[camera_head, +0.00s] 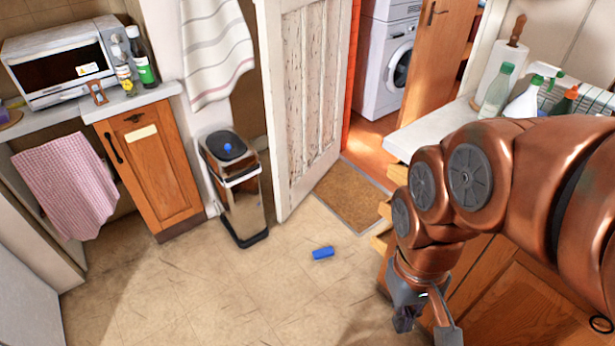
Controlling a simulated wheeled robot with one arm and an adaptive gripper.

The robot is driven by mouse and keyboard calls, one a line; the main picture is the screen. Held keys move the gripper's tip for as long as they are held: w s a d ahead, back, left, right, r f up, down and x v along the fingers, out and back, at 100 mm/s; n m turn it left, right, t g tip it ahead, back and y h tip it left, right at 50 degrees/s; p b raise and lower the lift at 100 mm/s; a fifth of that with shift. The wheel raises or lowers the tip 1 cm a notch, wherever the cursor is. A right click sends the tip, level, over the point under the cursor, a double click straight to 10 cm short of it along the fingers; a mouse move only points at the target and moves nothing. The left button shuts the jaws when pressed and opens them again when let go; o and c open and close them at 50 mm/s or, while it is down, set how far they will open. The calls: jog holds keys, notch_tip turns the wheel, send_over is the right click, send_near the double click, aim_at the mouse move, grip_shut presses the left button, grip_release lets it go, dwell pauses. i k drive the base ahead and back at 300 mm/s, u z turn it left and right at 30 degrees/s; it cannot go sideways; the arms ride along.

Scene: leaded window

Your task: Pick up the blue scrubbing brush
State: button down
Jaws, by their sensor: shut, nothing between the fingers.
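A small blue object (323,253), which looks like the scrubbing brush, lies on the beige tiled floor between the bin and my arm. Its bristles cannot be made out. My gripper (426,325) hangs at the bottom right, pointing down, in front of the wooden cupboard. It is shut and empty, to the right of the brush and apart from it. Nothing covers the brush.
A metal pedal bin (246,205) with a small blue spot on its lid stands left of the open white door (308,100). A brown doormat (351,195) lies in the doorway. A counter with bottles and wooden cupboards (535,290) bounds the right. The middle floor is clear.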

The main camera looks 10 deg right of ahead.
aim_at(328, 252)
jog(key=k, duration=0.65)
jog(key=u, duration=0.6)
jog(key=i, duration=0.65)
jog(key=u, duration=0.7)
jog(key=i, duration=1.2)
jog(key=z, duration=0.4)
